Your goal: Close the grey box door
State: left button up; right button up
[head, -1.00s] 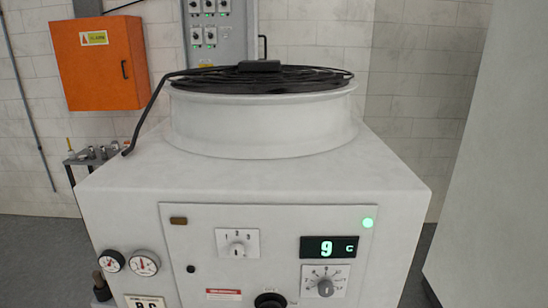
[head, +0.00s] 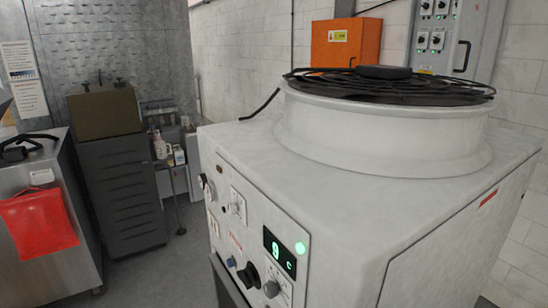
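A grey box (head: 450,62) with rows of black knobs and small green lights is on the wall at the top right, behind the white machine. Its top is cut off by the picture edge. A plain grey panel with a black handle (head: 462,55) shows along its right side. It looks like the door standing open, but I cannot tell its angle. The fan on the machine hides part of the view below the box. Neither of my grippers is in view.
The large white machine (head: 340,185) with a black fan grille (head: 390,88) stands between me and the box. An orange box (head: 345,42) hangs left of it. A dark cabinet (head: 120,185) and a steel unit with a red cloth (head: 40,222) stand left. Grey floor (head: 165,270) shows between.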

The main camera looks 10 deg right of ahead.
aim_at(470, 18)
jog(key=i+l+u, duration=0.15)
jog(key=l+u, duration=0.2)
jog(key=l, duration=0.7)
jog(key=l+u, duration=0.4)
jog(key=l, duration=0.65)
jog(key=l+z, duration=0.3)
jog(key=l, duration=0.2)
jog(key=i+l+z, duration=0.3)
jog(key=l, duration=0.15)
jog(key=l+z, duration=0.2)
jog(key=z, duration=0.2)
jog(key=l+z, duration=0.25)
jog(key=z, duration=0.15)
